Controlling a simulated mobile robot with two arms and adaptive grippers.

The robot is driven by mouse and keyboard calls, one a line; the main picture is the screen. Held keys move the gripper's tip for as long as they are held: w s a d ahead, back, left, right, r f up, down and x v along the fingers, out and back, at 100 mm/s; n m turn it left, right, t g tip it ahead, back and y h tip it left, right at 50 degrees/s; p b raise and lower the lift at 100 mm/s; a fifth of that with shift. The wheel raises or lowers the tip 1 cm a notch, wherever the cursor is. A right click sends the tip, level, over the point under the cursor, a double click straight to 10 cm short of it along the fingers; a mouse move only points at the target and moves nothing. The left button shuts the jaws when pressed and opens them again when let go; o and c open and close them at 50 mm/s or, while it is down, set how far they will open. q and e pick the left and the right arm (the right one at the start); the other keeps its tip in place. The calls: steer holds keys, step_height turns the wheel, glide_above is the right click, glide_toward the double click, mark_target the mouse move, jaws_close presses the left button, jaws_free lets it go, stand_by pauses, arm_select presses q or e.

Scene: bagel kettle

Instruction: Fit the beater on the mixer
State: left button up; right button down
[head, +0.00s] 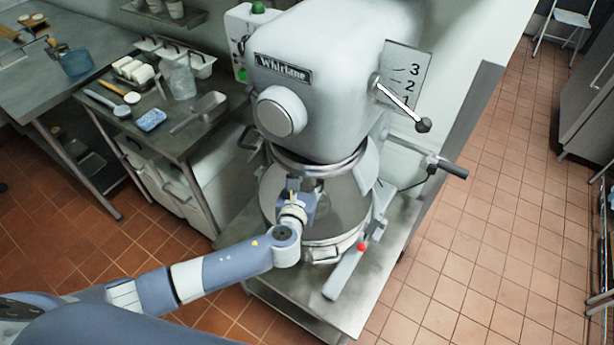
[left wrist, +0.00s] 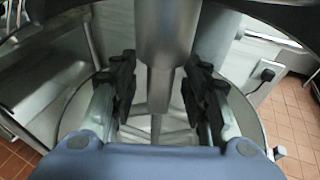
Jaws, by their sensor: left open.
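The large grey mixer (head: 320,75) stands ahead, with its steel bowl (head: 345,215) under the head. In the left wrist view, a thick steel cylinder (left wrist: 167,35) hangs down from above and a narrower shaft (left wrist: 160,92) continues below it. Pale metal bars of what looks like the beater (left wrist: 172,132) spread below the shaft, inside the bowl. My left gripper (left wrist: 161,82) is at the mouth of the bowl, under the mixer head. Its dark fingers are apart, one on each side of the shaft, with gaps visible. Whether the beater is locked cannot be seen. My right gripper is out of view.
A gear lever (head: 402,104) and a horizontal handle (head: 440,165) stick out on the mixer's right. A steel side table (head: 150,95) at the left holds a scoop (head: 200,110), a blue sponge (head: 150,120) and tubs.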

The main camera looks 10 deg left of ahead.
arm_select(q)
steer(key=shift+s+f, duration=0.1)
steer(key=shift+s, duration=0.25)
steer(key=r+v, duration=0.1)
steer(key=v, duration=1.1)
steer(key=s+a+f+n+g, duration=0.2)
steer(key=s+a+n+g, duration=0.3)
steer(key=n, duration=0.6)
steer(key=s+a+f+n+g, duration=0.1)
steer(key=s+f+n+g, duration=0.1)
steer(key=s+n, duration=0.75)
steer(key=s+a+f+n+g, duration=0.3)
steer(key=s+n+g, duration=0.15)
steer(key=n, duration=0.85)
steer(key=s+f+g+b, duration=0.1)
steer(key=s+f+b, duration=0.15)
steer(key=f, duration=1.45)
steer(key=s+f+b, duration=0.1)
steer(key=f+b, duration=0.3)
steer(key=f, duration=1.2)
steer(key=s+a+f+b, duration=0.1)
steer(key=s+f+b, duration=0.1)
steer(key=s+f, duration=0.6)
steer(key=s+a+f+g+b, duration=0.1)
steer(key=s+f+b, duration=0.1)
steer(key=s+f, duration=0.6)
step_height(320, 180, down, 3)
steer(key=shift+a+f, duration=0.2)
steer(key=shift+a, duration=0.05)
